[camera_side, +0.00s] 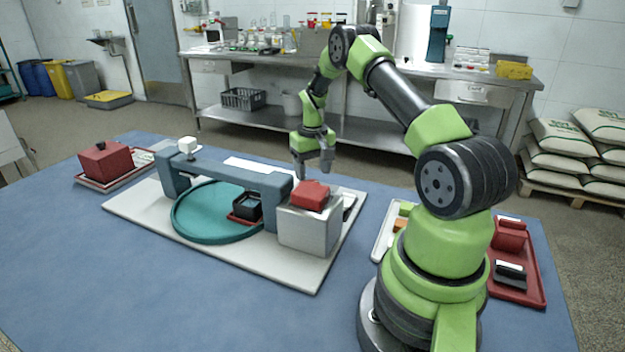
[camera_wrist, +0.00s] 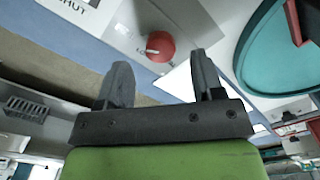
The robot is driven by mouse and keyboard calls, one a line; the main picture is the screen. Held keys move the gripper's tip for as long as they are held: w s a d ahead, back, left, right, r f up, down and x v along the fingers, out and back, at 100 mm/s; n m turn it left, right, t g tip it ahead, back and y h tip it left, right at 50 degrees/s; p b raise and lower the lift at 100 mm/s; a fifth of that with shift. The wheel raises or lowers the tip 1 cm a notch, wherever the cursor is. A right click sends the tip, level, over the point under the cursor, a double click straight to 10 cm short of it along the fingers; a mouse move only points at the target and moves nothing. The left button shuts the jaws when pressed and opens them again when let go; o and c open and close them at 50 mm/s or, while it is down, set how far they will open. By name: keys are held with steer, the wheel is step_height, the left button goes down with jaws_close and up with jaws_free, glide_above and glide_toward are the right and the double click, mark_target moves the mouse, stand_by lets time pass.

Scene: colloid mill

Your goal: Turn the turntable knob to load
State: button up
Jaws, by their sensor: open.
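A round red knob (camera_wrist: 160,46) with a pale pointer mark shows in the wrist view, on a light plate just beyond my fingertips. I cannot make out a load mark, and I cannot pick this knob out in the side view. The teal turntable (camera_side: 190,226) lies under a grey bridge in the side view; its rim also shows at the upper right of the wrist view (camera_wrist: 258,68). My gripper (camera_side: 314,172) is open and empty, pointing down above the far side of the grey box. Its two fingers are spread in the wrist view (camera_wrist: 160,66), apart from the knob.
The grey box (camera_side: 308,230) carries a red block (camera_side: 310,195). A dark-red tray with a dark block sits on the turntable. A red box (camera_side: 103,160) stands left; a red tray (camera_side: 525,285) lies right. The front mat is clear.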

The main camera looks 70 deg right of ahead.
steer(key=shift+f, duration=1.65)
steer(key=shift+c, duration=0.3)
steer(key=c, duration=0.9)
steer(key=shift+o, duration=0.2)
steer(key=shift+n, duration=0.4)
steer(key=n, duration=1.1)
